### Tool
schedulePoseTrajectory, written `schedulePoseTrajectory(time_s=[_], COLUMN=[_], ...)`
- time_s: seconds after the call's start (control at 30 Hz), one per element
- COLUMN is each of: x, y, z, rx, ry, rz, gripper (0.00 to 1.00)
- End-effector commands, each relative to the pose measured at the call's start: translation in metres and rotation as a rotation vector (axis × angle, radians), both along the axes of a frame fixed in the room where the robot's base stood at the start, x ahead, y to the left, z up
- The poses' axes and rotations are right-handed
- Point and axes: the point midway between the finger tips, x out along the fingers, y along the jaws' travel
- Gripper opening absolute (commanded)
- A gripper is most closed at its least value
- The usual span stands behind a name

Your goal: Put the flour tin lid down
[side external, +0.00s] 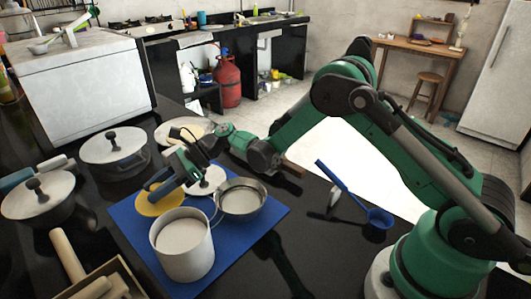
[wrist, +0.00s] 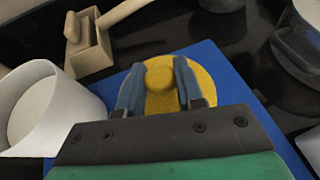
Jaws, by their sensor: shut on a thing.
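The flour tin lid is a round yellow disc (side external: 158,207) with a knob, at the left part of the blue mat (side external: 240,240). In the wrist view the yellow lid (wrist: 213,92) lies flat below my gripper (wrist: 159,72), whose two fingers stand on either side of its knob and are shut on it. In the side view my gripper (side external: 163,192) comes down over the lid and hides part of it. I cannot tell whether the lid touches the mat. An open white tin (side external: 186,263) with pale contents stands in front of the lid; it also shows in the wrist view (wrist: 65,100).
A metal bowl (side external: 241,208) and a white round piece (side external: 212,186) sit on the mat. Lidded pots (side external: 113,160) stand to the left. A wooden box (side external: 100,278) is at the front left, and a blue ladle (side external: 379,221) is at right. Dark counter right of the mat is mostly clear.

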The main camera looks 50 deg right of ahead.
Motion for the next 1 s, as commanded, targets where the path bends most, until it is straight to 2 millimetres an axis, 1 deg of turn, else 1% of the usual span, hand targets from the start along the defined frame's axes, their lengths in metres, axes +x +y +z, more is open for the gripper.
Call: schedulePoseTrajectory(time_s=[0.1, 0.23, 0.3, 0.67, 0.7, 0.77, 0.8, 1.0], x=[0.000, 0.000, 0.000, 0.000, 0.000, 0.000, 0.000, 0.000], y=[0.000, 0.000, 0.000, 0.000, 0.000, 0.000, 0.000, 0.000], z=[-0.016, -0.031, -0.034, -0.037, -0.037, -0.037, -0.037, -0.037], rx=[0.000, 0.000, 0.000, 0.000, 0.000, 0.000, 0.000, 0.000], ry=[0.000, 0.000, 0.000, 0.000, 0.000, 0.000, 0.000, 0.000], rz=[0.000, 0.000, 0.000, 0.000, 0.000, 0.000, 0.000, 0.000], gripper=[0.00, 0.00, 0.00, 0.00, 0.40, 0.57, 0.63, 0.63])
